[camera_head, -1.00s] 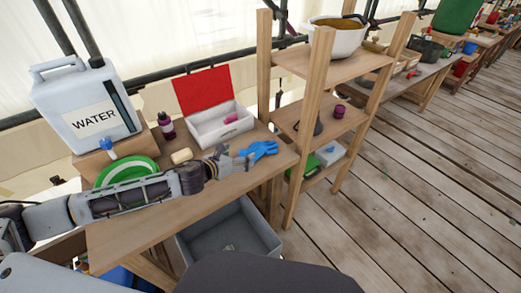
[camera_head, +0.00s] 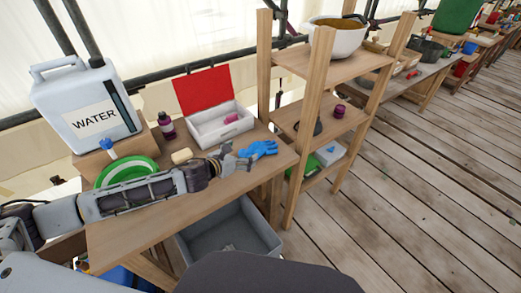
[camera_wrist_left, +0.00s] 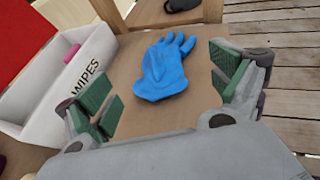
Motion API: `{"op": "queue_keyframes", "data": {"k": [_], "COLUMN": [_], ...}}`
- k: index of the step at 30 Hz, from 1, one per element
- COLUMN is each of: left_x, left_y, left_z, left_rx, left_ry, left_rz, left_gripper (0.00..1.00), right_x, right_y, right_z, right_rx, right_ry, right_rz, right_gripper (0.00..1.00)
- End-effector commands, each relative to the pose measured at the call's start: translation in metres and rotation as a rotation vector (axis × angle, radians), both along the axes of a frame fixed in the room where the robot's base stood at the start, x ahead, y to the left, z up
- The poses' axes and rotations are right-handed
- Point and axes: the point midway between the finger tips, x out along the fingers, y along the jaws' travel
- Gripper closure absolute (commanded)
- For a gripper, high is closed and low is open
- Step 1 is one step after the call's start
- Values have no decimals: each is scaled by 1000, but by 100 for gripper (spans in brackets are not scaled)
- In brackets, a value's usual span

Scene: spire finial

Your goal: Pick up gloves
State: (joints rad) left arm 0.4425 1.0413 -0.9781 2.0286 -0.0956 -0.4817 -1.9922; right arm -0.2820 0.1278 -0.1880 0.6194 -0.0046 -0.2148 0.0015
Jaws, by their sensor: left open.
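The blue gloves (camera_head: 259,149) lie on the wooden table (camera_head: 215,203) near its right end. They also show in the left wrist view (camera_wrist_left: 163,68), flat on the tabletop with the fingers pointing away; I cannot tell whether it is one glove or a stacked pair. My left gripper (camera_head: 232,163) is open and empty, just left of the gloves in the head view. In the left wrist view its green-padded fingers (camera_wrist_left: 165,95) stand apart on either side of the gloves, and nothing is between the pads. My right gripper is not in view.
A white wipes box (camera_head: 220,125) with a raised red lid stands behind the gloves. A yellowish block (camera_head: 181,156), a dark bottle (camera_head: 166,126), a green-and-white round item (camera_head: 127,170) and a water jug (camera_head: 88,105) stand to the left. A wooden shelf (camera_head: 310,110) rises at right; a grey bin (camera_head: 230,238) sits below.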

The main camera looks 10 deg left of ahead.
Motion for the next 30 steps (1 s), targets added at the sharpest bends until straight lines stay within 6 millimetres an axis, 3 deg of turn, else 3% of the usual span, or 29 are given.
{"op": "queue_keyframes", "data": {"k": [21, 30], "left_x": [50, 59], "left_y": [-24, -27], "left_z": [-23, -27], "left_rx": [-2, 0], "left_ry": [1, 1], "left_rz": [0, 0], "left_gripper": [7, 7], "right_x": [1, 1], "right_y": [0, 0], "right_z": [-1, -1], "right_rx": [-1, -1], "right_ry": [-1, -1], "right_rz": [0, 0], "right_gripper": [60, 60]}}
